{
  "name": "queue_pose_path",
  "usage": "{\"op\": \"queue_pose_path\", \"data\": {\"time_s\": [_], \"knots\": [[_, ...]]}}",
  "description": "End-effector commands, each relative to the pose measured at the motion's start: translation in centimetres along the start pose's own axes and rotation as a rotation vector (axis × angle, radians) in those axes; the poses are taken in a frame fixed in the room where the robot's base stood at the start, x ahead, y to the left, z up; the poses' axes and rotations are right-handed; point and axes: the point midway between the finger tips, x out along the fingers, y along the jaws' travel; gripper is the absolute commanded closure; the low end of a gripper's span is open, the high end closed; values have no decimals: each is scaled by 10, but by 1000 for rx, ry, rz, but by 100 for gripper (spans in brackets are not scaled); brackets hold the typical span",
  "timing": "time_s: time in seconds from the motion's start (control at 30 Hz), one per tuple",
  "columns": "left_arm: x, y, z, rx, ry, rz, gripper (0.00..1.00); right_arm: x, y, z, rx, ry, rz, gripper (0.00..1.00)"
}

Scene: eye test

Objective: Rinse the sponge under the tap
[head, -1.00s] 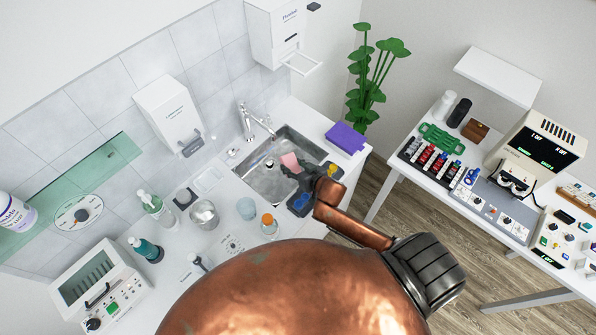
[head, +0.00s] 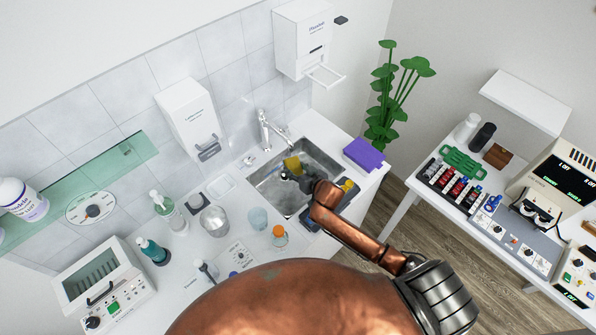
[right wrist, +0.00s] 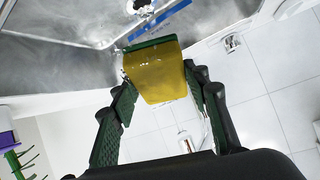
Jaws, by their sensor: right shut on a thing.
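The sponge (head: 292,163) shows yellow in the head view, over the steel sink (head: 262,184). My right gripper (head: 289,176) is shut on it. In the right wrist view the sponge (right wrist: 160,75) is yellow with a dark green layer along its far edge, held between the dark fingers of the gripper (right wrist: 158,92). The tap (head: 266,128) stands at the back of the sink, and its spout end shows just above the sponge in the picture. I cannot make out running water. My left gripper is not in view.
A purple block (head: 363,154) lies right of the sink. A metal beaker (head: 214,221), a glass (head: 258,218) and an orange-capped jar (head: 279,237) stand on the counter at left.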

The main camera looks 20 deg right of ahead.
Motion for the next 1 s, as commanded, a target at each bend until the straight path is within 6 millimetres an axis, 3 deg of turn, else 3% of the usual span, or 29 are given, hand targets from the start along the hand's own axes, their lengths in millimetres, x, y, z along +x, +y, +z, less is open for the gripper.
{"op": "queue_pose_path", "data": {"time_s": [0.47,1.0], "knots": [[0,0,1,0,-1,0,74,0,0,0,0,-1,0,80],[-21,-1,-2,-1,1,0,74,-33,10,17,2,-1,0,80]]}}
